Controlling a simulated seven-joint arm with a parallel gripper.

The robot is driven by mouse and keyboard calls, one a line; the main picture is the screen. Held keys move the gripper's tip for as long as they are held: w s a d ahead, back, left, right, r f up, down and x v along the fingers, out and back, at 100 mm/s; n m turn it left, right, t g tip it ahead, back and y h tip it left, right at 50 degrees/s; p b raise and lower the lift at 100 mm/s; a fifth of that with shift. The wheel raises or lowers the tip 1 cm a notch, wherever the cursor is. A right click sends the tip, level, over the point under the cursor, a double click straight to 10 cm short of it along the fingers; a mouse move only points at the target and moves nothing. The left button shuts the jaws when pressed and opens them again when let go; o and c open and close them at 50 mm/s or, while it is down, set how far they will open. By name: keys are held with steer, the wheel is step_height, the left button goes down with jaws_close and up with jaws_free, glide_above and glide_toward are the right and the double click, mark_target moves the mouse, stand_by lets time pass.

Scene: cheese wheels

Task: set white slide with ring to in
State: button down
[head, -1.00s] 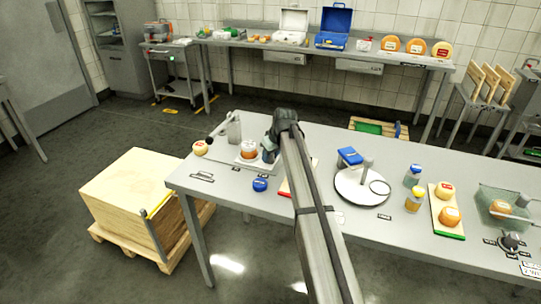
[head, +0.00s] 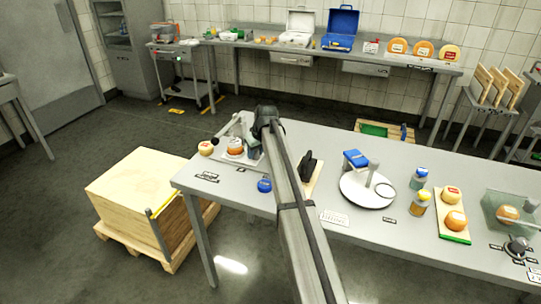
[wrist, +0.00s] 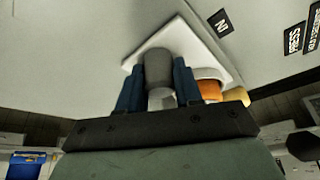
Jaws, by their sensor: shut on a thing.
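The white slide (head: 222,158) lies near the left end of the grey table with an orange cheese (head: 235,150) on it. In the wrist view the slide is a white plate (wrist: 190,34), with the orange cheese (wrist: 207,90) to the right of my fingers. My gripper (wrist: 157,67) has its two blue fingers on either side of a grey upright cylinder (wrist: 158,68) at the slide and is shut on it. The "IN" label (wrist: 221,22) lies just past the plate's edge. In the head view my arm hides the fingertips. I cannot make out the ring clearly.
A black-handled thing (head: 308,167) and a white turntable (head: 350,190) stand to the right. The table's left edge is close.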

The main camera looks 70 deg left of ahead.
steer(key=shift+s+a, duration=1.1)
steer(key=shift+s, duration=0.05)
steer(key=c, duration=0.8)
jaws_free()
steer(key=shift+w+d+r, duration=0.1)
steer(key=v, duration=1.3)
steer(key=shift+r, duration=0.35)
